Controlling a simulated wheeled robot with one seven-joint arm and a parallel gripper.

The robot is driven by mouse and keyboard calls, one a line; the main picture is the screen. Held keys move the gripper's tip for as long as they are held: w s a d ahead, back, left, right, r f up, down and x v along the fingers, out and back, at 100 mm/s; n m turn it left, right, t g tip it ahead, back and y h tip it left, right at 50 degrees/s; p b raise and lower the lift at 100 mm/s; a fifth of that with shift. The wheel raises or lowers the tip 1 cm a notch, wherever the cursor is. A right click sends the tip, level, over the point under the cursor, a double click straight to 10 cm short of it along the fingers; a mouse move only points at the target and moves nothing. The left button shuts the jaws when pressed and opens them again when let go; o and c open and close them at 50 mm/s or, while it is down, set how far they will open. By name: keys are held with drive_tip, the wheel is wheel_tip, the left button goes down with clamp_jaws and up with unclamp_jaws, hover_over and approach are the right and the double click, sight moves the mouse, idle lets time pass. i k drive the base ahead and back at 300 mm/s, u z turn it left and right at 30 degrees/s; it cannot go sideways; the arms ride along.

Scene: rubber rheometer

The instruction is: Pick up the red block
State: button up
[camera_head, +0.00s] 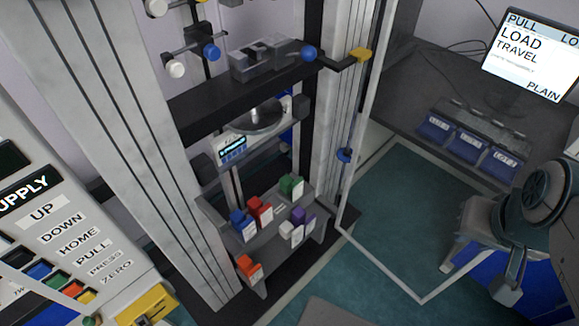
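The red block (260,208) sits on a grey shelf tray (267,233) low in the rheometer frame, a little left of the picture's middle. A blue block (240,222) stands close on its left, and a green block (291,186) is behind it to the right. A purple block (302,216) and a white block (290,232) stand to its right. My arm is at the right edge, far from the blocks. A dark end part, which looks like my gripper (507,288), points down there; its fingers are not clear enough to tell open or shut.
Tall grey columns (140,130) and a thin pale door frame (357,150) flank the tray. A button panel (75,235) stands left. A desk with a monitor (530,55) and blue bins (468,147) is right. Green floor (390,220) is clear.

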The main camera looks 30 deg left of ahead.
sight(263, 216)
drive_tip(key=u, duration=0.45)
drive_tip(key=k, duration=0.3)
drive_tip(key=u, duration=0.95)
